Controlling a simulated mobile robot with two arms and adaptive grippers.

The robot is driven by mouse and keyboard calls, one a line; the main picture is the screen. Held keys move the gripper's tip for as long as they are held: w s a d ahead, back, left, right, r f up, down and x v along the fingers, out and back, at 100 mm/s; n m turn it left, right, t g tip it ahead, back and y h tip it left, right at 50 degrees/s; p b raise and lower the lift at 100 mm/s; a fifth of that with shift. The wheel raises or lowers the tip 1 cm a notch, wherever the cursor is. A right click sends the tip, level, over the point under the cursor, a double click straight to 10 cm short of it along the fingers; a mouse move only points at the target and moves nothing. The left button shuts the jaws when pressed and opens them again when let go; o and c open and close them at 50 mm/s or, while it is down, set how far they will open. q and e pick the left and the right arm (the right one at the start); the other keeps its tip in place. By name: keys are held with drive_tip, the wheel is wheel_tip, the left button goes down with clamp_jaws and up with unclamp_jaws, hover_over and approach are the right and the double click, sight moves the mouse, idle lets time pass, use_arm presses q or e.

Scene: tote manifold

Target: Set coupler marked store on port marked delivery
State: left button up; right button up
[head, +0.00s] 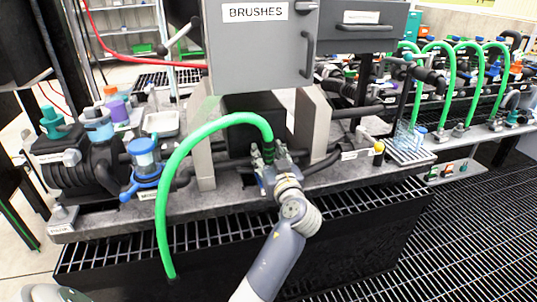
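A bright green hose (172,190) arches over the grey bench in the head view. One end hangs down in front of the bench edge. The gripper appears closed around the coupler at this hose end; the coupler is mostly hidden by the fingers. Small white labels show at the bench front, one at right (356,154) and one at left (147,195); their words are too small to read. I cannot tell which port is delivery.
A black pump (75,165) and a blue-capped filter (146,160) stand at left. Black grating lies below.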

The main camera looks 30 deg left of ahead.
use_arm(q)
drive_tip(key=shift+f, duration=0.1)
drive_tip(key=shift+s+d, duration=0.1)
drive_tip(key=shift+d, duration=0.05)
drive_tip(key=v, duration=0.7)
